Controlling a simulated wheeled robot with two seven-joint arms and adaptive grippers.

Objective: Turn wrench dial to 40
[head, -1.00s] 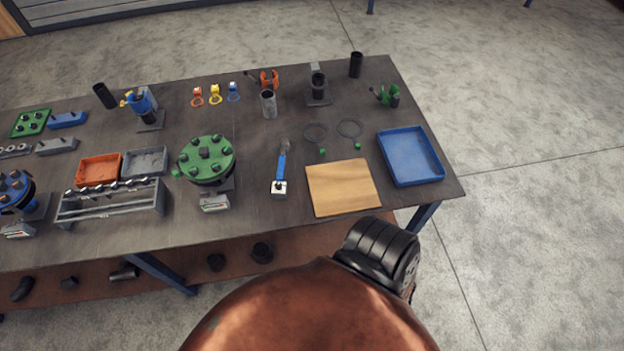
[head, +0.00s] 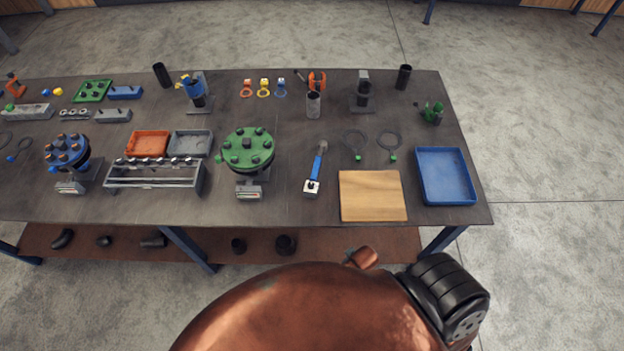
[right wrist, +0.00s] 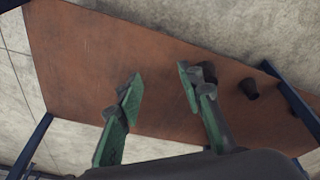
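The wrench (head: 317,168) has a blue handle and a white block with a dark knob, the dial (head: 312,187), at its near end. It lies on the table between the green flange and the wooden board; the dial's reading is too small to make out. My right gripper (right wrist: 158,82) shows in the right wrist view with its two green fingers apart and nothing between them. It is over the brown lower shelf, away from the wrench. My left gripper is in neither view. A copper-coloured part of my own body fills the bottom of the head view.
A green flange (head: 247,148) on a stand is left of the wrench. A wooden board (head: 372,196) and a blue tray (head: 446,176) are to its right. The brown lower shelf (head: 330,244) holds several dark pipe pieces.

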